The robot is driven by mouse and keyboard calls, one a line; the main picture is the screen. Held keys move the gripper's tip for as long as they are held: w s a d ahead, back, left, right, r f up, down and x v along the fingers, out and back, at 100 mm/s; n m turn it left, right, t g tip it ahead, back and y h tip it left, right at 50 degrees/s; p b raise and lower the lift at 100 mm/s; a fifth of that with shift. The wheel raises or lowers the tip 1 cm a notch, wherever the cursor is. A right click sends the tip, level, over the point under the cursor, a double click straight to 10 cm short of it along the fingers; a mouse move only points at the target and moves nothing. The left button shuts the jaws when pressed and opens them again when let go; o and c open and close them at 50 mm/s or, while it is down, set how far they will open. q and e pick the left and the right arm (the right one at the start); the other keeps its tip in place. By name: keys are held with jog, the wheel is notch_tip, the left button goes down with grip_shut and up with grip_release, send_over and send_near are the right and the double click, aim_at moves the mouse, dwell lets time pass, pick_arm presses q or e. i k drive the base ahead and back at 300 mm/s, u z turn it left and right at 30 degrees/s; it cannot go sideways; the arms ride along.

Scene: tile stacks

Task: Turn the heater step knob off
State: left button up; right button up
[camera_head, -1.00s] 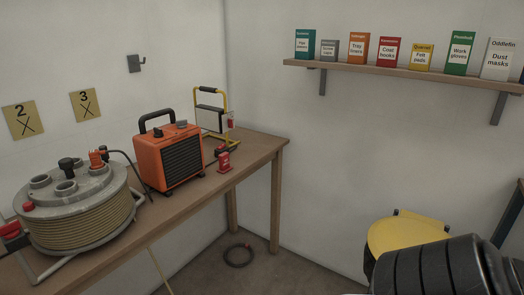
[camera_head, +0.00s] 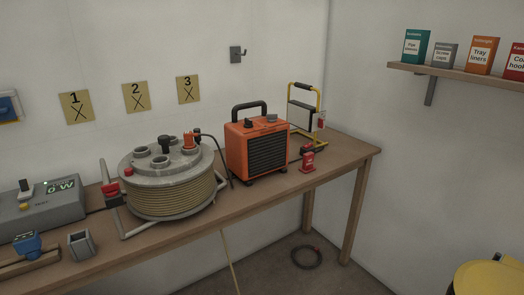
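The orange heater (camera_head: 257,148) stands on the wooden bench near its right end, its black grille facing front right and a black handle above. Two small knobs show on its top: a dark one (camera_head: 248,124) at the left and a greyish one (camera_head: 271,118) at the right. I cannot tell which is the step knob or read its setting. A black cable runs from the heater's left side toward the reel. Neither of my grippers is in view.
On the bench (camera_head: 272,194) stand a cable reel (camera_head: 170,190) with a plug in its top, a grey meter (camera_head: 45,208) reading about 0 W, a red item (camera_head: 308,163) and a yellow-framed work lamp (camera_head: 320,128). A wall shelf (camera_head: 450,76) holds boxes. A black ring (camera_head: 306,257) lies on the floor.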

aim_at(248, 123)
jog(key=u, duration=0.5)
jog(key=k, duration=1.15)
jog(key=z, duration=0.65)
jog(key=i, duration=1.15)
jog(key=z, duration=0.55)
jog(key=i, duration=1.55)
jog(key=u, duration=0.65)
